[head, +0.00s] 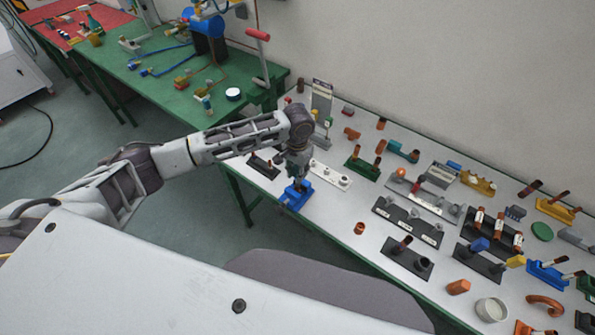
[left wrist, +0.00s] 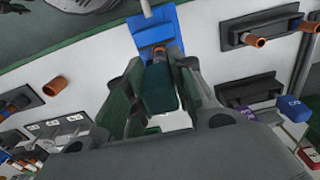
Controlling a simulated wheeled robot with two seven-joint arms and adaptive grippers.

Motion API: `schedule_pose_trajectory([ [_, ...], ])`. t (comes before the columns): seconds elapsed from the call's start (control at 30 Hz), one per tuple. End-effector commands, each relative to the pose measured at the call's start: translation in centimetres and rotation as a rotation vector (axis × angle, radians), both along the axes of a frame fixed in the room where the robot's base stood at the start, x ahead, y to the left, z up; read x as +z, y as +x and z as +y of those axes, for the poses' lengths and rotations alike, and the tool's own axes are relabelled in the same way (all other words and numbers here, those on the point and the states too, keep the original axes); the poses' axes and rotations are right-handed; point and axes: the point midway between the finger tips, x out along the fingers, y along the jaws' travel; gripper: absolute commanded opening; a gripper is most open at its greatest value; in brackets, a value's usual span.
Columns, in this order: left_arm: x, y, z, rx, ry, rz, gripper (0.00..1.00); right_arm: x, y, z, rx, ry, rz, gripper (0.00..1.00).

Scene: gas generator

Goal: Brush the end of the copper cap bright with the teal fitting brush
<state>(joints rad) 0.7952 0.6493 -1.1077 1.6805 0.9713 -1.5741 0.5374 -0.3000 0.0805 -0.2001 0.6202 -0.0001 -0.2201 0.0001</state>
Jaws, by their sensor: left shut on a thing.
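My left gripper (head: 295,177) reaches down over the near left part of the white bench, just above a blue holder (head: 297,198). In the left wrist view the fingers (left wrist: 163,98) are shut on a dark teal block, which looks like the handle of the teal fitting brush (left wrist: 158,88). Beyond its far end, a small copper piece, likely the copper cap (left wrist: 159,51), shows against the blue holder (left wrist: 156,30). I cannot tell whether brush and copper touch; the bristles and the cap's end are hidden. My right gripper is not in view.
A white plate with fittings (head: 330,174), a green stand with copper pipes (head: 362,167) and dark racks (head: 408,222) stand right of the gripper. A loose copper ring (head: 359,228) lies near the front edge. A green bench (head: 150,70) adjoins at the back left.

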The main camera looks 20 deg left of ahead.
Motion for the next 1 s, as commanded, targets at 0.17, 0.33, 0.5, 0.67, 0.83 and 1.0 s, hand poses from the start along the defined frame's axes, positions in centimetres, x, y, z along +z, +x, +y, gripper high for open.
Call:
schedule_pose_trajectory([
  [0.17,-0.03,-0.08,-0.05,-0.001,-0.002,0.002,0.07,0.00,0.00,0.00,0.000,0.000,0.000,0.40],
  [0.33,-0.01,-0.05,-0.01,0.000,0.000,0.000,0.07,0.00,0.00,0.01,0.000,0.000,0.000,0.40],
  [0.5,0.01,-0.03,0.00,0.000,0.000,0.000,0.07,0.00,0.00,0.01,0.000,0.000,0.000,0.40],
  [0.67,-0.06,-0.03,0.01,0.000,0.000,0.000,0.07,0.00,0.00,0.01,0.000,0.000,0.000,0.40],
  [0.83,-0.34,-0.04,0.01,0.000,0.000,0.001,0.07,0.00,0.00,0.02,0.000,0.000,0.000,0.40],
  [1.0,-0.64,-0.02,0.02,0.000,0.000,0.000,0.07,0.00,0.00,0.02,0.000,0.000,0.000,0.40],
])
